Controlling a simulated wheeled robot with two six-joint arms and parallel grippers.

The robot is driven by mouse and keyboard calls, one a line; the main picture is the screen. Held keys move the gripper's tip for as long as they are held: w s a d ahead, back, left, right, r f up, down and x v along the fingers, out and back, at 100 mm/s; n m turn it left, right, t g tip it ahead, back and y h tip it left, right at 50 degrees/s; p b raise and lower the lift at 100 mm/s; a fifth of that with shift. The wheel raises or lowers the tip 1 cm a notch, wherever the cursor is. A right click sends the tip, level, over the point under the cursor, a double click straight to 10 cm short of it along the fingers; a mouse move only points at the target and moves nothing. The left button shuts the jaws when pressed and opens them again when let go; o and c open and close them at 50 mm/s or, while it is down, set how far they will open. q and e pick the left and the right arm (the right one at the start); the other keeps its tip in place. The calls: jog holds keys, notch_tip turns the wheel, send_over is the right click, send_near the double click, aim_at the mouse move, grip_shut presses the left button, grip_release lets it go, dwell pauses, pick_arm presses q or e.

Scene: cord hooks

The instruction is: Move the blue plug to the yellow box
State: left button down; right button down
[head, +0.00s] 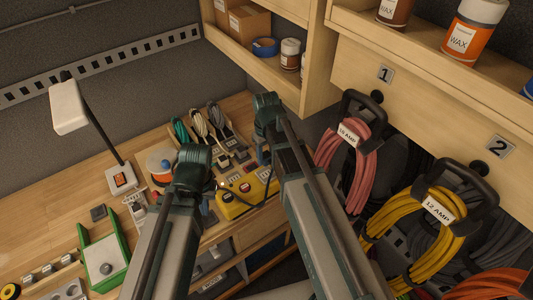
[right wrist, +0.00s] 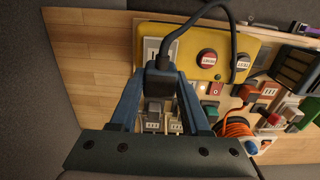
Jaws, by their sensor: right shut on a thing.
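My right gripper (right wrist: 160,82), with blue fingers, is shut on a dark plug (right wrist: 159,62) in the right wrist view. The plug looks near black; I cannot tell if it is blue. Its dark cord (right wrist: 184,26) arches over the yellow box (right wrist: 265,50), which has red and dark round buttons. The plug is in front of a pale plate (right wrist: 152,45) at the box's edge; I cannot tell if they touch. In the head view, the yellow box (head: 232,209) lies on the bench beyond my arms. My left gripper's fingers are hidden by its arm.
An orange cord reel (right wrist: 236,130) and several small labelled plugs or adapters lie close to the box. A green tray (head: 103,262) and a white lamp (head: 68,107) stand at the left. Pink (head: 348,160) and yellow (head: 432,240) cord coils hang at the right.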

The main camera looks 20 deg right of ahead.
aim_at(266, 174)
jog(key=shift+w+f, duration=0.1)
jog(key=shift+f, duration=0.15)
notch_tip(266, 174, down, 5)
jog(key=b, duration=0.5)
jog(key=shift+f+b, duration=0.2)
jog(key=shift+b, duration=0.2)
jog(key=shift+f+b, duration=0.6)
dwell(1.5)
jog(key=shift+c, duration=1.4)
grip_release()
notch_tip(266, 174, up, 14)
jog(key=p, duration=1.4)
jog(key=shift+f, duration=0.1)
